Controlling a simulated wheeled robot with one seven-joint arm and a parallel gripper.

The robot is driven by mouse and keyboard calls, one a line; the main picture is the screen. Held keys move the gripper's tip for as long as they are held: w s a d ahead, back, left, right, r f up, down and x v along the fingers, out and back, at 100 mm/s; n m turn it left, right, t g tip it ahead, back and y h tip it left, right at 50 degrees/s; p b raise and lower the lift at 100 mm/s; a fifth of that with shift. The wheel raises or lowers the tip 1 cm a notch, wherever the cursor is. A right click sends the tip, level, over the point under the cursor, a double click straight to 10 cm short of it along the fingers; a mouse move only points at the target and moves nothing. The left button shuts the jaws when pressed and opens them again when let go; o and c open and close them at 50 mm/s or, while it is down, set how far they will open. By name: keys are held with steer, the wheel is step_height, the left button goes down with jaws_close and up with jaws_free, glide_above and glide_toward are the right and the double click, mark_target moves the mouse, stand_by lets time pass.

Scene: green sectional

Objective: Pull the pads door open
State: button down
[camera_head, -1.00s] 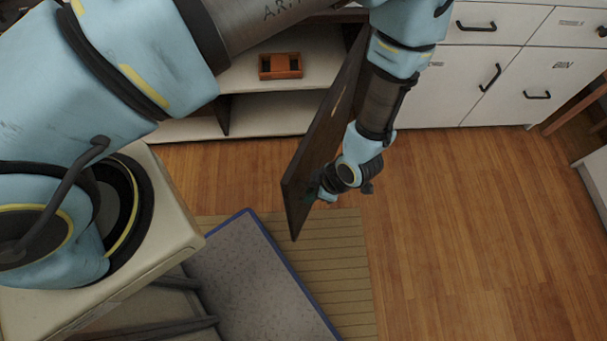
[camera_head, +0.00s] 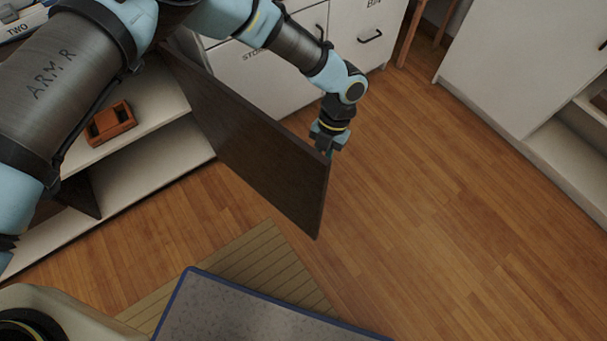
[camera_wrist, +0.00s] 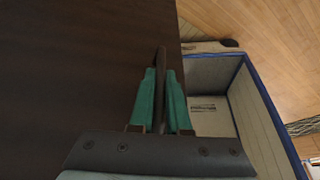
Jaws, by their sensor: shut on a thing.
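The pads door (camera_head: 255,145) is a dark brown panel that stands swung out from the white cabinet, its open compartment showing to the left. My gripper (camera_head: 326,152) is at the door's outer edge, on the far side from the head camera. In the wrist view the green fingers of my gripper (camera_wrist: 160,100) are shut on a thin dark handle (camera_wrist: 160,70) beside the edge of the door (camera_wrist: 80,70). The handle is hidden behind the door and gripper in the head view.
An orange-brown box (camera_head: 110,122) sits on the cabinet shelf (camera_head: 160,100). White drawers (camera_head: 265,80) stand behind the door. A blue-edged grey container (camera_head: 240,315) and a striped mat (camera_head: 265,260) lie in front. Wooden floor (camera_head: 440,220) is clear to the right.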

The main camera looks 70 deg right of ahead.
steer(key=shift+s+d+f+n, duration=0.15)
steer(key=shift+s+d, duration=0.1)
steer(key=shift+d, duration=0.3)
steer(key=shift+s+d+n, duration=0.15)
steer(key=shift+s+d, duration=0.05)
steer(key=shift+d, duration=0.35)
steer(key=c, duration=0.9)
jaws_free()
steer(key=shift+d, duration=0.1)
steer(key=b+v, duration=0.2)
steer(key=v, duration=0.9)
steer(key=shift+w, duration=0.1)
steer(key=shift+w, duration=0.1)
